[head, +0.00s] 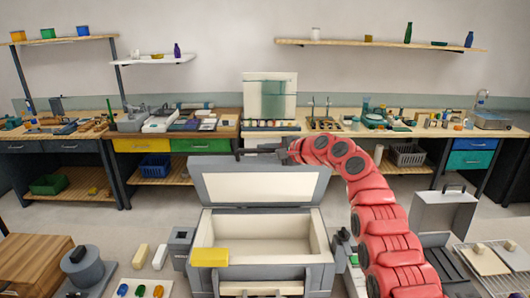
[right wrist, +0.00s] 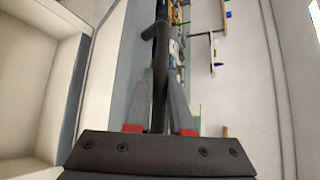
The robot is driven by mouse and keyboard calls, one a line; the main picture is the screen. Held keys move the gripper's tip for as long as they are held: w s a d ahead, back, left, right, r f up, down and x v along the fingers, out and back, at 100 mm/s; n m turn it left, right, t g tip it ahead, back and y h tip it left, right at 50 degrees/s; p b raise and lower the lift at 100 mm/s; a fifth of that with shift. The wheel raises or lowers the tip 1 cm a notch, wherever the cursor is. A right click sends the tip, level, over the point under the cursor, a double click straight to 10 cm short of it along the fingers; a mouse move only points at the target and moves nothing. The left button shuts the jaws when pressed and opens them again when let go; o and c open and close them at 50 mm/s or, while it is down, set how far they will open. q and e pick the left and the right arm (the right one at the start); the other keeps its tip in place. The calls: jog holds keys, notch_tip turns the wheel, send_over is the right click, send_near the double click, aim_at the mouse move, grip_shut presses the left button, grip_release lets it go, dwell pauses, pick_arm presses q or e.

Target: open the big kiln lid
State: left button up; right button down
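The big kiln (head: 262,272) stands in front of me in the head view, its pale inner chamber showing empty. Its grey lid (head: 210,167) stands raised at the back, pale lining facing me. The lid's dark handle bar (head: 252,151) runs along its top edge. My right gripper (head: 284,153) is at the right end of this handle, with the red arm arching over from the right. In the right wrist view the two grey fingers (right wrist: 161,85) close on the dark handle (right wrist: 161,45) from both sides. My left gripper is not in view.
A grey box with an upright lid (head: 445,215) and a wire rack (head: 490,265) stand at the right. A wooden block (head: 32,262) is at the left. Cluttered workbenches line the wall; open floor lies between.

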jog(key=c, duration=0.8)
grip_release()
jog(key=shift+w+f, duration=0.1)
jog(key=shift+s+d+b, duration=0.35)
jog(key=shift+d+b, duration=0.15)
jog(key=shift+b, duration=0.1)
jog(key=b+v, duration=0.6)
jog(key=v, duration=1)
jog(key=shift+r, duration=0.35)
jog(key=shift+s, duration=0.15)
